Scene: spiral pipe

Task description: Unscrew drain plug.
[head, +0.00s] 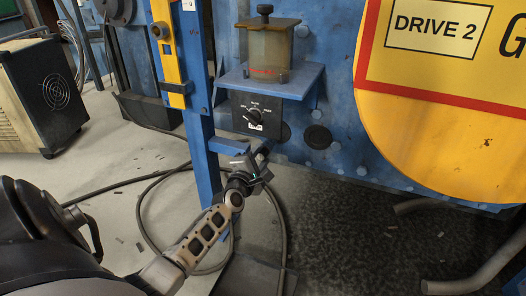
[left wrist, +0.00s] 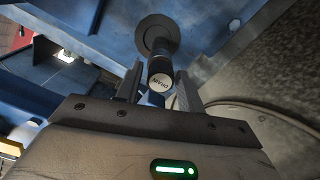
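The drain plug is a short dark cylinder (left wrist: 160,68) with a white end face lettered DRAIN, at the end of a black stub on the blue wall. In the head view the dark stub (head: 266,147) shows just beyond my left gripper (head: 254,170). In the left wrist view the fingers of my left gripper (left wrist: 160,82) stand on either side of the plug. Narrow gaps seem to show between the fingers and the plug, so the gripper looks open around it. The stub's round flange (left wrist: 158,35) is behind the plug. My right gripper is not in view.
A blue shelf (head: 305,80) with a reservoir (head: 270,52) sits above a selector switch (head: 254,116). A blue post (head: 202,150) stands left of my gripper. Cables (head: 142,205) loop on the floor. A large yellow sign (head: 440,130) fills the upper right.

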